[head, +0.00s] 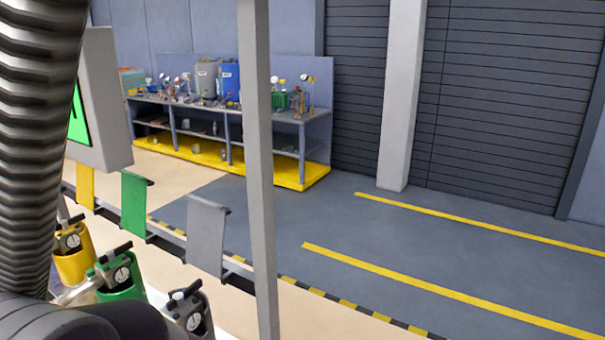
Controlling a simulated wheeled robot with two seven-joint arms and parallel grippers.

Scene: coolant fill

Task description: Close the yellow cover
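I cannot tell whether the canister has a cover that is open or shut. Neither of my grippers can be made out in the head view.
A green canister (120,277) and a grey canister (189,312) stand below. A grey post (259,170) crosses the view. A workbench (300,120) stands behind; the floor at right is clear.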

